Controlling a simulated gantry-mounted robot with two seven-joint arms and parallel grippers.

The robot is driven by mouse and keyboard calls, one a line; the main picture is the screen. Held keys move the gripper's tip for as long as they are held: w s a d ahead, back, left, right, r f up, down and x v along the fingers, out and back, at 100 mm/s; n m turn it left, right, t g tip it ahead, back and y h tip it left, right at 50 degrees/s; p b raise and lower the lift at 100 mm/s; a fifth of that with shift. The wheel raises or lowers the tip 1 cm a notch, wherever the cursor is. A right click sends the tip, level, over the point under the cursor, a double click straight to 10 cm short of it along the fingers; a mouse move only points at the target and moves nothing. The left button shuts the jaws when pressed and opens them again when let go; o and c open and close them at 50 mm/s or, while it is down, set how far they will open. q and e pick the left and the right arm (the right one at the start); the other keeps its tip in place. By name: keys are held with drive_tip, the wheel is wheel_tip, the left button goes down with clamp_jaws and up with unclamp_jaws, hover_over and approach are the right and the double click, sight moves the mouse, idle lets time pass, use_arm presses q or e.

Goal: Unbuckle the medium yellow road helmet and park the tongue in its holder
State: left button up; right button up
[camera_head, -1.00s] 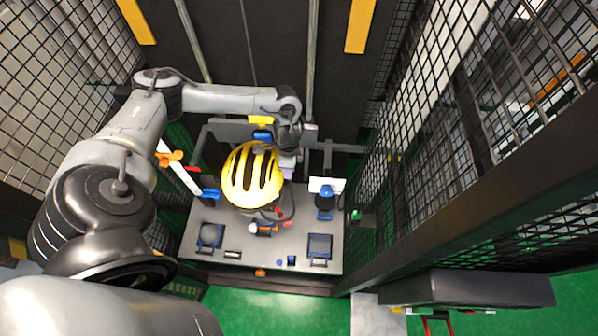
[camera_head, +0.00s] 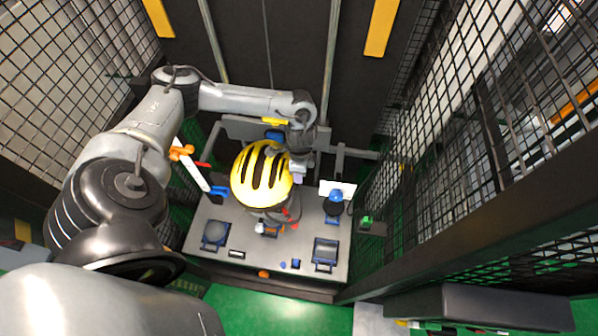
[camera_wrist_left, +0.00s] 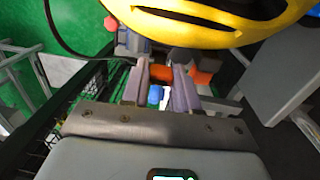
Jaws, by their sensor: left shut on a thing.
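The yellow helmet (camera_head: 262,176) with black vent slots sits at the middle of the grey work table in the head view. Its yellow rim (camera_wrist_left: 215,35) fills the top of the left wrist view. My left gripper (camera_head: 297,178) is at the helmet's right side, reaching down from above. In the wrist view its two grey fingers are close together on a small orange part (camera_wrist_left: 162,73) below the rim. I cannot tell whether this part is the tongue or the buckle body. The tongue's holder cannot be made out for sure. My right gripper is not in view.
Mesh fencing (camera_head: 440,130) closes in the right side.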

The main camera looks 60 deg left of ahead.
use_arm(q)
drive_tip(key=shift+f, duration=0.35)
drive_tip(key=shift+f, duration=0.3)
drive_tip(key=shift+s+d+f+b, duration=0.1)
drive_tip(key=shift+f+b, duration=0.4)
drive_tip(key=shift+f, duration=0.45)
drive_tip(key=shift+f, duration=0.1)
drive_tip(key=shift+f, duration=0.15)
idle(0.6)
drive_tip(key=o, duration=0.8)
drive_tip(key=shift+o, duration=0.2)
